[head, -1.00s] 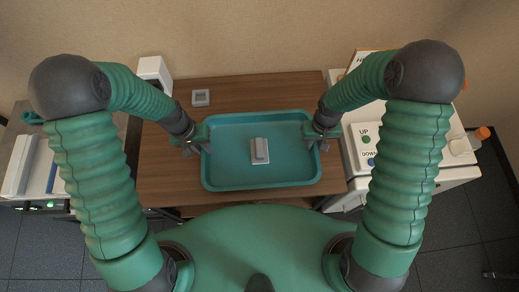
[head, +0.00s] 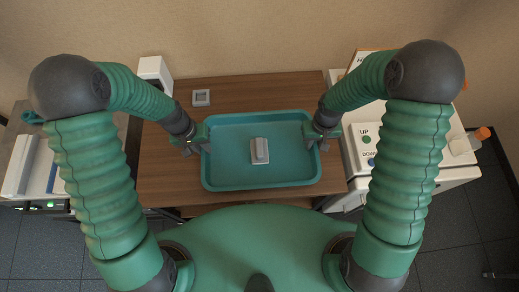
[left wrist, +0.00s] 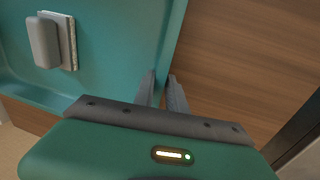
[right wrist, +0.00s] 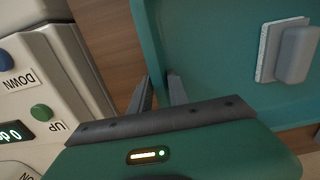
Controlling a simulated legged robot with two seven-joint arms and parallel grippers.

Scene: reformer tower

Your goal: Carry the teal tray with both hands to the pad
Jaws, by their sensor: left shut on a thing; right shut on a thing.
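The teal tray (head: 225,165) is a shallow rectangle at the middle of the brown wooden table. A grey and white block (head: 260,151) lies in it, near its middle. My left gripper (head: 203,147) is shut on the tray's left wall, and the left wrist view shows its fingers (left wrist: 162,92) on either side of the rim. My right gripper (head: 317,142) is shut on the tray's right wall, with its fingers (right wrist: 160,92) astride the rim in the right wrist view. I cannot tell whether the tray touches the table. No pad is clearly identifiable.
A small grey square frame (head: 201,97) lies on the table (head: 260,90) behind the tray's left side. A white machine with UP and DOWN buttons (head: 366,139) stands close on the right. A white device (head: 155,68) stands at the back left. The table behind the tray is mostly clear.

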